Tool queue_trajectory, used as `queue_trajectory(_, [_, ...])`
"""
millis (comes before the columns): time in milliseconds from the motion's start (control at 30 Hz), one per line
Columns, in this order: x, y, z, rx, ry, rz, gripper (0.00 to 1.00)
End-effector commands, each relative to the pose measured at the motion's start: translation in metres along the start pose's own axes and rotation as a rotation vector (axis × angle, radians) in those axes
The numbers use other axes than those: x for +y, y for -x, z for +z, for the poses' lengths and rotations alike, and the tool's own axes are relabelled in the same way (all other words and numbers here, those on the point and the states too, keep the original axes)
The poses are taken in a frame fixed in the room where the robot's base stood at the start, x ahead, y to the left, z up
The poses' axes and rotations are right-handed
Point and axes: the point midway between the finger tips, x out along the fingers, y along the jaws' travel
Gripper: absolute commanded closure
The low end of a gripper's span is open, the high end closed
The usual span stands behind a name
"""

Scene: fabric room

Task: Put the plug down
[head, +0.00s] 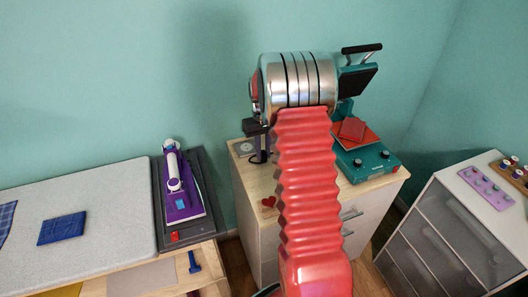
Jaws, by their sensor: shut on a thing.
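My gripper (262,150) shows only in part, below and left of the silver wrist of my arm. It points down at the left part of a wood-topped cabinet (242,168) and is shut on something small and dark. This seems to be the plug, but its shape is too small and too covered to make out. A dark loop lies around the fingertips, at or just above the cabinet top; I cannot tell if it touches. A grey plate (243,148) with a round mark lies just left of the fingers.
A teal heat press (368,165) with red cloth stands right on the cabinet, partly behind my arm. A heart-marked piece (268,202) lies near the front edge. A purple iron (180,190) rests on a dark stand at left. A white drawer unit (450,215) stands right.

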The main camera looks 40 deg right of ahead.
Motion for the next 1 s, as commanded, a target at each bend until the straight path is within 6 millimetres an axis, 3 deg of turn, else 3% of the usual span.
queue_trajectory(33, [-0.0025, -0.0098, 0.0039, -0.015, 0.001, -0.005, 1.00])
queue_trajectory(400, [-0.0030, -0.0182, 0.0039, -0.015, 0.001, -0.005, 1.00])
queue_trajectory(433, [-0.0031, -0.0180, 0.0040, -0.015, 0.001, -0.005, 0.80])
queue_trajectory(667, [-0.0020, -0.0149, 0.0027, -0.011, 0.001, -0.004, 0.64])
queue_trajectory(1000, [-0.0010, -0.0099, 0.0016, -0.007, 0.000, -0.002, 0.63])
